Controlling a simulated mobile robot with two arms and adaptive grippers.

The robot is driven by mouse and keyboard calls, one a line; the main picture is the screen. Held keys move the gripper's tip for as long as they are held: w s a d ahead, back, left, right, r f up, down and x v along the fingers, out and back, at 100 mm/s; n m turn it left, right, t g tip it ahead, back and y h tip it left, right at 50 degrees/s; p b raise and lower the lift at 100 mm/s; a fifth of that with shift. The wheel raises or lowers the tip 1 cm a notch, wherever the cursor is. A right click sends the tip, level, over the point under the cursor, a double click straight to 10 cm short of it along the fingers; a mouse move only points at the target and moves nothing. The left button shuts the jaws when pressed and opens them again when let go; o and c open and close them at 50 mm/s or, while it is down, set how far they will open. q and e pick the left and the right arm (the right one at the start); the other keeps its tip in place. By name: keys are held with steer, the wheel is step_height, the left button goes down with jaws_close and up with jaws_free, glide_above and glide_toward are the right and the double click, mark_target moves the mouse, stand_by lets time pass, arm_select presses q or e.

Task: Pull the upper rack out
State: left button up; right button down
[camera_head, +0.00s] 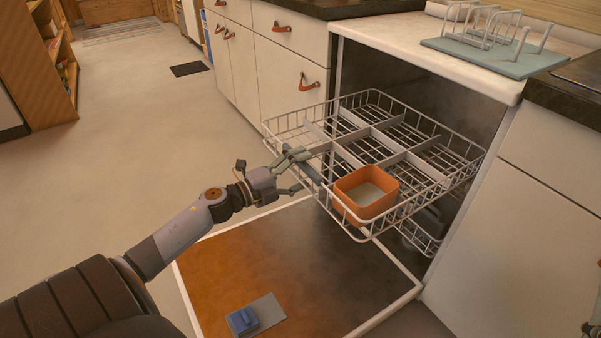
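The upper rack (424,158) is a white wire basket. It stands partly out of the dishwasher, with its front over the open door (330,262) and its back inside the opening. An orange square container (350,206) sits in its front right part. My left gripper (301,171) is at the rack's front edge, with its fingers apart around a grey bar there. I cannot tell whether the fingers touch the bar. My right gripper is not in view.
The dropped door carries a blue dispenser piece (242,320). Part of a lower rack (420,238) shows inside. A drying rack (495,55) stands on the counter above. Cabinets with leather pulls (309,83) are to the left. The floor (120,190) at left is clear.

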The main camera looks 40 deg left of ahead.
arm_select(q)
steer(key=shift+o, duration=0.6)
steer(key=shift+r, duration=0.25)
steer(key=shift+f, duration=0.15)
steer(key=shift+s+f, duration=0.1)
steer(key=shift+f, duration=0.05)
steer(key=shift+s+a+f, duration=0.1)
steer(key=shift+s+a, duration=0.1)
steer(key=shift+s, duration=0.15)
steer(key=v, duration=1.1)
steer(key=shift+s, duration=0.1)
